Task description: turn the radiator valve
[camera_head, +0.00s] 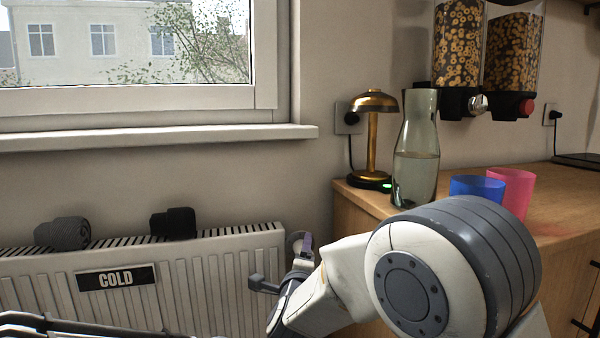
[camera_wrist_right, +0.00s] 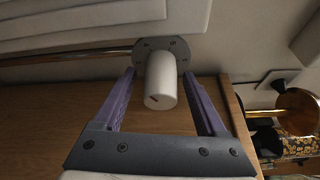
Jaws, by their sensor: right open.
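The radiator valve is a white cylindrical knob (camera_wrist_right: 160,92) with a small dark mark on its end. It sits on a round grey bolted flange (camera_wrist_right: 178,47) in the right wrist view. My right gripper (camera_wrist_right: 158,75) is open, with one purple finger on each side of the knob and a visible gap on both sides. In the head view my right gripper (camera_head: 304,246) is at the right end of the radiator (camera_head: 205,285), mostly hidden by my arm; the valve is hard to make out there. My left gripper is not in view.
The wooden counter (camera_head: 352,196) at right holds a brass lamp (camera_head: 373,102), a glass bottle (camera_head: 415,150), a blue cup (camera_head: 477,187) and a pink cup (camera_head: 517,190).

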